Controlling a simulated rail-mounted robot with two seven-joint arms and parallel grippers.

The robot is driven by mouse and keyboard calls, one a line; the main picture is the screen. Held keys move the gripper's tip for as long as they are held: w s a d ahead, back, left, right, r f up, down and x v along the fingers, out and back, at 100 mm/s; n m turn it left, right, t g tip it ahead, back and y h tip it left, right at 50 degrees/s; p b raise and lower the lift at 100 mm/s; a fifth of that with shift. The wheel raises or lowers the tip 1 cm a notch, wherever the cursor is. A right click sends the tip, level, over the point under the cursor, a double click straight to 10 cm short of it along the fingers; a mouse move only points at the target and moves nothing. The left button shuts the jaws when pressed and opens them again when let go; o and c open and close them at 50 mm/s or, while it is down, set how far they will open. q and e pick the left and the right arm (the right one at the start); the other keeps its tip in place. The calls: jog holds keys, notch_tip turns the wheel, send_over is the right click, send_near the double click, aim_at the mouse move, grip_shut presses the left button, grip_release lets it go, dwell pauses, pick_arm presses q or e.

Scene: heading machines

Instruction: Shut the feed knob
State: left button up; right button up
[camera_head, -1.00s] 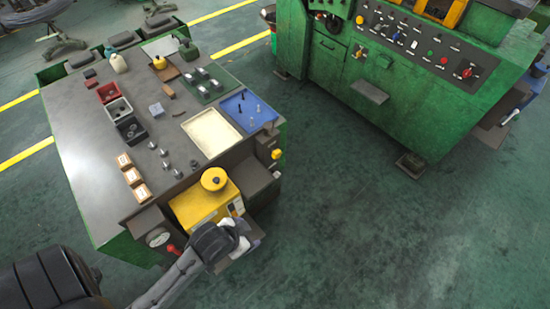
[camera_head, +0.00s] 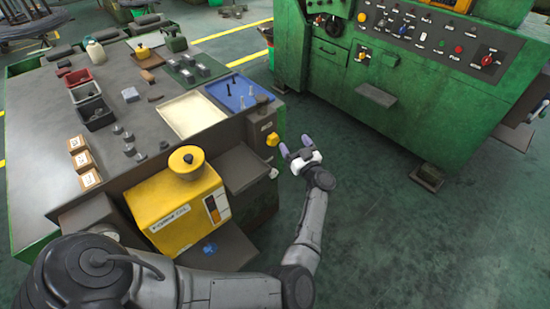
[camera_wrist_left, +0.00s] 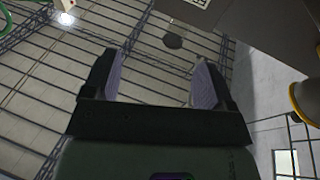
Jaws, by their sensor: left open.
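A yellow knob (camera_head: 272,139) sticks out of the grey box at the bench's right end in the head view; I cannot tell whether it is the feed knob or how it is set. My left gripper (camera_head: 294,146) is just right of it, fingers apart, with nothing between them. In the left wrist view the open gripper (camera_wrist_left: 155,62) points up at the ceiling side, and part of a yellow round thing (camera_wrist_left: 303,97) shows at the right edge. My right gripper is not in view.
A yellow machine (camera_head: 170,217) with a round top stands at the bench's near end. The bench top holds a cream tray (camera_head: 193,116), a blue tray (camera_head: 243,93) and small boxes. A green machine (camera_head: 420,100) with a control panel stands at back right. Floor between is clear.

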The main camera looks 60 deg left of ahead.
aim_at(275, 143)
pick_arm(q)
jog(key=d+f+n+g+h+b, duration=0.2)
jog(key=d+f+g+b, duration=0.1)
jog(key=f+g, duration=0.25)
jog(key=shift+t, duration=0.25)
jog(key=a, duration=0.4)
jog(key=s+a+b, duration=0.1)
jog(key=a, duration=0.3)
jog(key=a+b, duration=0.1)
jog(key=a, duration=0.4)
jog(key=shift+s+f, duration=0.2)
jog(key=shift+s, duration=0.15)
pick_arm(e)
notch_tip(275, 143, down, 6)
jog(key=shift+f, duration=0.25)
pick_arm(q)
jog(key=shift+d, duration=0.1)
jog(key=shift+c, duration=0.3)
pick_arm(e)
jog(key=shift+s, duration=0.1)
pick_arm(q)
jog(key=c, duration=0.9)
jog(key=shift+n, duration=0.3)
